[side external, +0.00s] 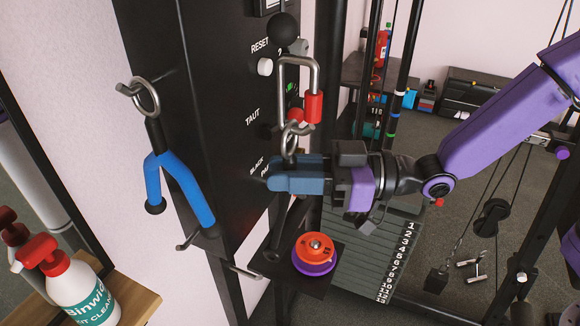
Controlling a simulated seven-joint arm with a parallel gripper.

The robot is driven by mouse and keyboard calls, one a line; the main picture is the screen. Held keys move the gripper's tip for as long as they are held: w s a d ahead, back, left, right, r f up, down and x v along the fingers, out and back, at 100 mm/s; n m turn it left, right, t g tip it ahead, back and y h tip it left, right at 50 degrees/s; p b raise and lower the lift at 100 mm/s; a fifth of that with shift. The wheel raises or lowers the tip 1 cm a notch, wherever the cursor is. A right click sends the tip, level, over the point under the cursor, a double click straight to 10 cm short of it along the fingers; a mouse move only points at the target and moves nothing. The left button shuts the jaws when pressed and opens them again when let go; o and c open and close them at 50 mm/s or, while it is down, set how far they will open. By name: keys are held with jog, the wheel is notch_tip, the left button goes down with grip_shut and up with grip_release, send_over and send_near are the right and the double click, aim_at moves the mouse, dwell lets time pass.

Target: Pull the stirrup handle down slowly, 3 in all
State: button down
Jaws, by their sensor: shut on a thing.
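My gripper (285,178) is in the middle of the side external view, in front of the black column, with its blue-grey fingers shut. They are shut on the stirrup handle, which is mostly hidden behind them. A metal ring (291,138) shows just above the fingers, and a dark bar below them looks like part of the handle. A steel snap hook with a red sleeve (313,107) hangs above, close to the ring; I cannot tell whether they are linked. A black ball (285,27) sits above the hook.
The black column (215,130) carries RESET and TAUT labels, a white button (265,67) and a green light. A blue two-legged handle (183,188) hangs at left. Orange and purple plates (315,253) lie stacked below my gripper. A numbered weight stack (370,240) stands right. A spray bottle (78,285) is lower left.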

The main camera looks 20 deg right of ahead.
aim_at(293, 220)
jog(key=shift+d+f, duration=0.1)
jog(key=shift+f, duration=3.45)
jog(key=shift+f, duration=1.15)
